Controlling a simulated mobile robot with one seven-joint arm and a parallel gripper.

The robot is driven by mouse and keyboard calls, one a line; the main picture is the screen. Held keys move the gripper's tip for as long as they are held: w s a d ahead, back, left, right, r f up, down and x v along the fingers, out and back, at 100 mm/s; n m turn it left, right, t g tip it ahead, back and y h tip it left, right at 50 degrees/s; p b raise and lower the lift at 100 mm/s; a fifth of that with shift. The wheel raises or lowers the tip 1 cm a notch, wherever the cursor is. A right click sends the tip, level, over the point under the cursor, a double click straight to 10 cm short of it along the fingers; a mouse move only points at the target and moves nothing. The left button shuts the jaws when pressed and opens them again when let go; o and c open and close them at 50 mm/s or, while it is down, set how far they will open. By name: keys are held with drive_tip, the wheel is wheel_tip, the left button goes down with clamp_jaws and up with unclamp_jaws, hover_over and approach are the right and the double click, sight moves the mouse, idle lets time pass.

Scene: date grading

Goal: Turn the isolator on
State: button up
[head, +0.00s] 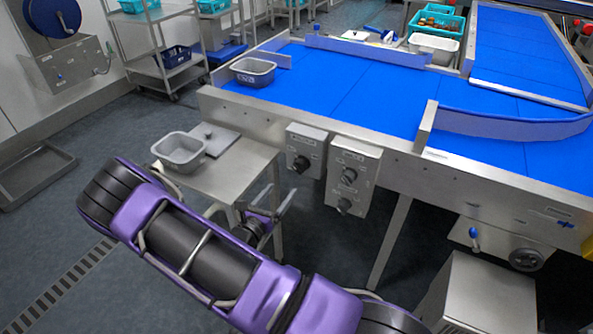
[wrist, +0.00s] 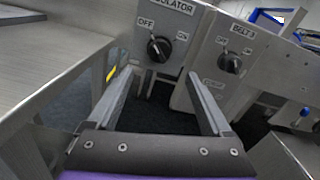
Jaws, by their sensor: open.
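The isolator is a grey box (head: 306,140) on the side of the conveyor frame. In the wrist view its black rotary knob (wrist: 159,49) sits under the label ISOLATOR, with OFF at upper left and ON at right. The knob's pale mark seems to point up-left towards OFF. My gripper (wrist: 159,73) is open and empty. The knob shows beyond its fingertips, between them and apart from them. In the head view my gripper (head: 265,207) is low, beside the steel side table and below the isolator box.
A second box labelled BELT 3 (head: 354,164), with two knobs, hangs right of the isolator. The steel side table (head: 228,178) stands close left, bearing a grey tub (head: 179,150). The blue conveyor belt (head: 340,85) lies above.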

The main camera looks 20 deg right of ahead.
sight(297, 170)
drive_tip(key=x, duration=1.1)
drive_tip(key=shift+w+b, duration=0.1)
drive_tip(key=shift+b, duration=0.3)
clamp_jaws()
